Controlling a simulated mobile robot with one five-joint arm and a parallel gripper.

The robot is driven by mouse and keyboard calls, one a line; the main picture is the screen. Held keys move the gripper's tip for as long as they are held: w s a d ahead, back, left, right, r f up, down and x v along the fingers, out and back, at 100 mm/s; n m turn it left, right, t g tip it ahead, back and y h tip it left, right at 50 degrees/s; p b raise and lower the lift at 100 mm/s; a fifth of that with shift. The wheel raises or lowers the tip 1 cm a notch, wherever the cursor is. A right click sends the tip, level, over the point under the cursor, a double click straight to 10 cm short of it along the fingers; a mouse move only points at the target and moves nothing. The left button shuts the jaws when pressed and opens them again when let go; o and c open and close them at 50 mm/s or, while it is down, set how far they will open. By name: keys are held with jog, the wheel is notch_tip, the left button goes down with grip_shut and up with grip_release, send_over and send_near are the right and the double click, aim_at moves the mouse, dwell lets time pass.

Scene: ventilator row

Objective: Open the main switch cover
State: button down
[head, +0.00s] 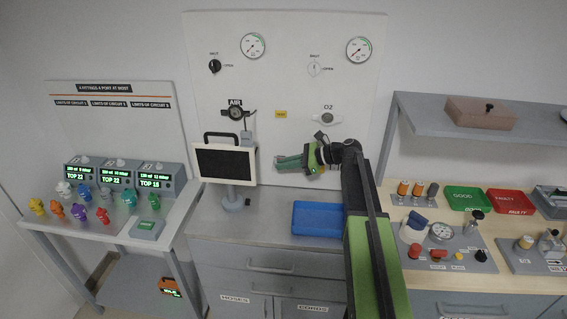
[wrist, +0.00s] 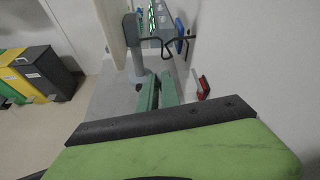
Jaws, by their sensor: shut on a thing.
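My gripper (head: 279,163) is in front of the white wall panel, just right of the monitor, with its green fingers pointing left. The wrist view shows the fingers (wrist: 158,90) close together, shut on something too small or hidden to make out. A small red part with a grey edge (wrist: 203,88) is on the wall just right of the fingers in the wrist view. It may be the main switch or its cover; I cannot tell. In the head view my gripper and arm hide that patch of panel, and no cover can be made out.
The monitor (head: 226,163) on its stand is close left of the fingertips. A blue tray (head: 318,218) lies on the counter below. The O2 valve (head: 326,118) and a yellow label (head: 281,114) are on the panel above. Several bins (wrist: 40,70) stand far left in the wrist view.

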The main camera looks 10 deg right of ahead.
jog(key=shift+w+d+r+m+g+y+p, duration=0.1)
jog(key=shift+w+r+m+g+y+p, duration=0.1)
jog(key=shift+r+m+g+p, duration=0.35)
jog(key=shift+w+d+r+m+g+y+p, duration=0.1)
jog(key=shift+w+r+m+g+p, duration=0.25)
jog(key=shift+m, duration=0.4)
jog(key=shift+s+r, duration=0.1)
jog(key=shift+s, duration=0.05)
jog(key=c, duration=1.6)
grip_release()
jog(key=shift+o, duration=0.2)
jog(key=p+v, duration=0.4)
jog(key=v, duration=0.8)
